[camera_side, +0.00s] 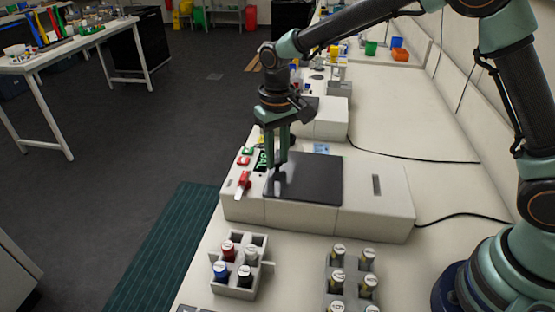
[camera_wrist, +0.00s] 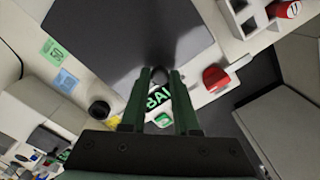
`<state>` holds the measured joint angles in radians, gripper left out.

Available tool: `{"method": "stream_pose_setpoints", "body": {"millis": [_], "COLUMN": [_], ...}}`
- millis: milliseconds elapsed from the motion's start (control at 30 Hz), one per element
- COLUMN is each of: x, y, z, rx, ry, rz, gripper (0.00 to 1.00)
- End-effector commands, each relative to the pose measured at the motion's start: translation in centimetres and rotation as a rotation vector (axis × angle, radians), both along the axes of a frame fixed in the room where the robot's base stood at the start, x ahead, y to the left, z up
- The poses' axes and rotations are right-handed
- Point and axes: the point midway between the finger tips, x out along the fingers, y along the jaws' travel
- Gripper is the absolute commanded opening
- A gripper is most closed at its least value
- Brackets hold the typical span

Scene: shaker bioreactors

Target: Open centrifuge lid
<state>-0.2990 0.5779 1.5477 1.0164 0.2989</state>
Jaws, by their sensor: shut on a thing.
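The centrifuge (camera_side: 375,207) is a low white box on the bench. Its dark grey lid (camera_side: 312,180) lies flat, or nearly so, on top; it also fills the upper left of the wrist view (camera_wrist: 115,30). My gripper (camera_side: 278,166) points down at the lid's left edge, beside the front panel. In the wrist view its green fingers (camera_wrist: 160,74) are closed around a small dark rounded knob at the lid's edge. The fingers hide part of this knob, and the side view does not show it clearly.
A tube rack (camera_side: 263,268) with coloured caps and another rack (camera_side: 330,285) stand in front. Another white device (camera_side: 325,125) stands behind.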

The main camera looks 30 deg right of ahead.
Motion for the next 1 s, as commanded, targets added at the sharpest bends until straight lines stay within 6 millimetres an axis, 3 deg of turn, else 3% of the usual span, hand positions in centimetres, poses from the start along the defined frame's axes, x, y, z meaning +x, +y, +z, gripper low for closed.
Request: {"method": "stream_pose_setpoints", "body": {"millis": [767, 1000], "x": [0.0, -1.2], "y": [0.0, -1.3], "z": [0.1, 0.1], "rx": [0.001, 0.001], "ry": [-0.002, -0.002], "rz": [0.000, -0.003], "gripper": [0.00, 0.00]}}
